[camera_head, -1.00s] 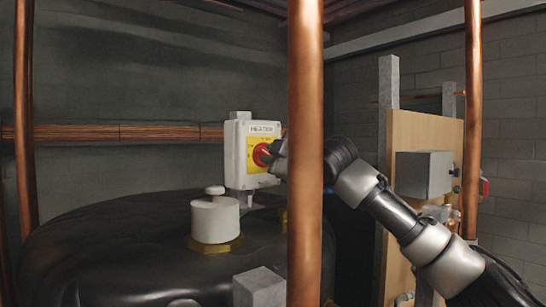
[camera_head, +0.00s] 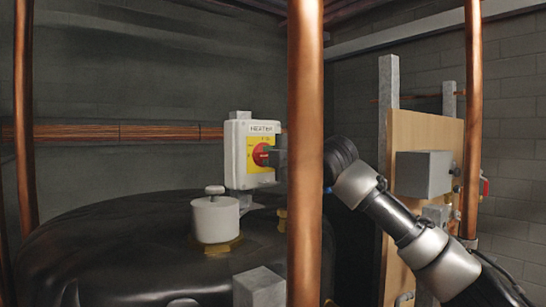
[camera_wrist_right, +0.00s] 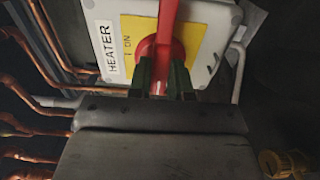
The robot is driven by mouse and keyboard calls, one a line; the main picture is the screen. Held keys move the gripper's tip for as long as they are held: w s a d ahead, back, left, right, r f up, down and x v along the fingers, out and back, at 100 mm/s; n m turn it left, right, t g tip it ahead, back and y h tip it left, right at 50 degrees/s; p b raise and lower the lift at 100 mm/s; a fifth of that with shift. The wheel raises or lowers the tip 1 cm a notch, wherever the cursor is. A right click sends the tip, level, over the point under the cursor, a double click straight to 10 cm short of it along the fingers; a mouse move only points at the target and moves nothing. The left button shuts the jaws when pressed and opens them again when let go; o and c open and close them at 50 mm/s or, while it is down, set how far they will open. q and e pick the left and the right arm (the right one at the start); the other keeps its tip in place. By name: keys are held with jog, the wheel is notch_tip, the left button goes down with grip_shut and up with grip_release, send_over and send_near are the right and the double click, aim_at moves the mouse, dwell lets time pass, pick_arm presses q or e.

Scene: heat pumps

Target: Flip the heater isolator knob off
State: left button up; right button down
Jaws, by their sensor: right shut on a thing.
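The heater isolator is a white box (camera_head: 240,166) with a yellow plate and the label HEATER, above the dark tank. Its red knob (camera_head: 261,155) sits on the yellow plate. In the right wrist view the red knob (camera_wrist_right: 166,35) stands out from the plate, with a "1 ON" mark beside it. My right gripper (camera_wrist_right: 165,82) is shut on the knob's end, one dark finger on each side. In the head view the gripper (camera_head: 277,153) reaches the knob from the right, partly hidden by a copper pipe. My left gripper is not in view.
A vertical copper pipe (camera_head: 305,200) stands in front of my right arm. The black tank (camera_head: 110,245) with a white capped fitting (camera_head: 214,217) lies below the box. A wooden board with a grey box (camera_head: 424,174) stands at right.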

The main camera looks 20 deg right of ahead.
jog(key=shift+a+f, duration=0.1)
jog(key=shift+f, duration=0.1)
jog(key=c, duration=1)
grip_release()
jog(key=shift+r, duration=0.1)
jog(key=shift+c, duration=0.2)
jog(key=shift+s, duration=0.1)
jog(key=b+v, duration=0.5)
jog(key=v, duration=0.5)
jog(key=shift+s+b, duration=0.35)
jog(key=shift+b, duration=0.05)
jog(key=shift+r, duration=0.1)
